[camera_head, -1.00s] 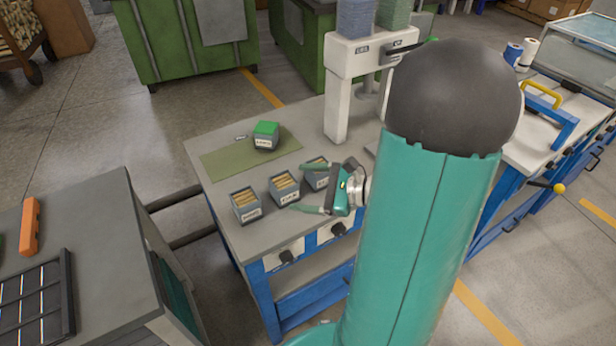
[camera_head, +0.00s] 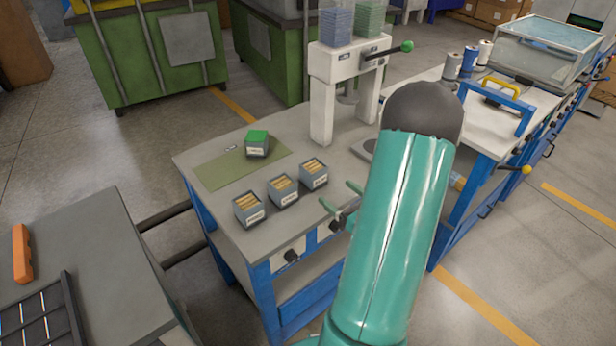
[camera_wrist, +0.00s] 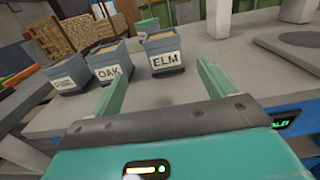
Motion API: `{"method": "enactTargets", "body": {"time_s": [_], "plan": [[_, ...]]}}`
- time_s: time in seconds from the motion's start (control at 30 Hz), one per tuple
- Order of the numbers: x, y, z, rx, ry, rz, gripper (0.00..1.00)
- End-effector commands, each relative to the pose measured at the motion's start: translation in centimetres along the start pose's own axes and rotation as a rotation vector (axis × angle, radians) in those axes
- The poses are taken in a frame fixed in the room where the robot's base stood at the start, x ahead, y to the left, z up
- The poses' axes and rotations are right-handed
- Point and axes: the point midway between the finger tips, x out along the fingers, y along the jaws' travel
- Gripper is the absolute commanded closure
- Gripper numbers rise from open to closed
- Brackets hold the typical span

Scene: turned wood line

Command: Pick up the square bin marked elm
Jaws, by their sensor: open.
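The elm bin is a small grey-blue square box with tan pieces inside. Its white label reads ELM in the wrist view (camera_wrist: 164,53), and it is the rightmost of three bins in a row in the head view (camera_head: 313,175). The middle bin is marked OAK (camera_wrist: 110,68); it also shows in the head view (camera_head: 283,191). The left bin (camera_head: 248,209) has a label I cannot read surely. My gripper (camera_head: 340,196) is open and empty at the table's front edge, just right of the elm bin. Its fingers (camera_wrist: 160,75) point towards the bin, apart from it.
A green-topped bin (camera_head: 257,145) stands on an olive mat (camera_head: 220,172) behind the row. A white press (camera_head: 322,105) stands at the table's back right. A grey bench (camera_head: 100,245) is at the left. Bare grey tabletop lies around the bins.

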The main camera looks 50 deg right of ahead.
Motion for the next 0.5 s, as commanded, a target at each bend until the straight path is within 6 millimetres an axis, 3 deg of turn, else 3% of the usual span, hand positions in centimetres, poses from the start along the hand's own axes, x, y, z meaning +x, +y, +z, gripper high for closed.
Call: {"method": "enactTargets", "body": {"time_s": [0.3, 0.5], "plan": [[6.0, -0.2, -0.1, -0.001, 0.000, 0.003, 0.18], [7.5, -0.1, -0.1, 0.000, 0.002, 0.002, 0.18]]}}
